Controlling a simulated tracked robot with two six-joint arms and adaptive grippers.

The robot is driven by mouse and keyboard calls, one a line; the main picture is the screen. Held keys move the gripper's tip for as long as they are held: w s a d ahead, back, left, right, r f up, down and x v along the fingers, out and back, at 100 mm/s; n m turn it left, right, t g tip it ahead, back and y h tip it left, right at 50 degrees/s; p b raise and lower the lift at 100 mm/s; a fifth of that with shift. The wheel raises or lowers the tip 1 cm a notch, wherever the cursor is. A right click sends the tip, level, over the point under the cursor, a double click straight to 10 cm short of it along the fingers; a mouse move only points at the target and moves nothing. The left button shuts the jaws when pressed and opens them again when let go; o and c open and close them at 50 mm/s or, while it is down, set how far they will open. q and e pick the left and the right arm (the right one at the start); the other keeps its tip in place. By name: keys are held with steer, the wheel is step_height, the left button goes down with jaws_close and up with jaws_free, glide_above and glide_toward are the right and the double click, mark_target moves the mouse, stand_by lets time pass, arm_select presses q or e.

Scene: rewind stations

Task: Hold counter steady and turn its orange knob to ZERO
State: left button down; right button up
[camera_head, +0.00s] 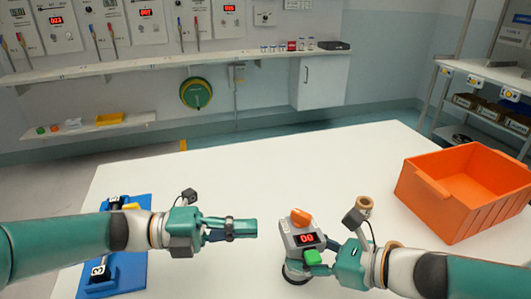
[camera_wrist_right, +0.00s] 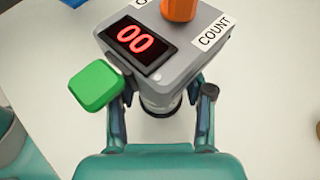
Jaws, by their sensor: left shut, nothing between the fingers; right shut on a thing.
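The grey counter (camera_head: 300,236) stands on the white table with a red display reading 00. Its orange knob (camera_head: 301,217) is on top, and a green button (camera_head: 312,257) is on its near side. In the right wrist view the knob (camera_wrist_right: 180,8) is cut off by the top edge, and a COUNT label (camera_wrist_right: 214,34) sits beside it. My right gripper (camera_head: 312,270) is shut on the counter, its fingers either side of the lower body (camera_wrist_right: 160,98). My left gripper (camera_head: 254,228) is shut and empty, left of the counter and apart from it.
An orange crate (camera_head: 455,205) stands at the table's right. A blue tray (camera_head: 125,280) with black numbered pieces lies at the left, partly hidden by my left arm. A tan ring-shaped thing (camera_head: 365,202) shows behind my right wrist. The table's middle (camera_head: 250,175) is clear.

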steer(key=o, duration=1.4)
steer(key=shift+c, duration=0.2)
steer(key=shift+d, duration=0.15)
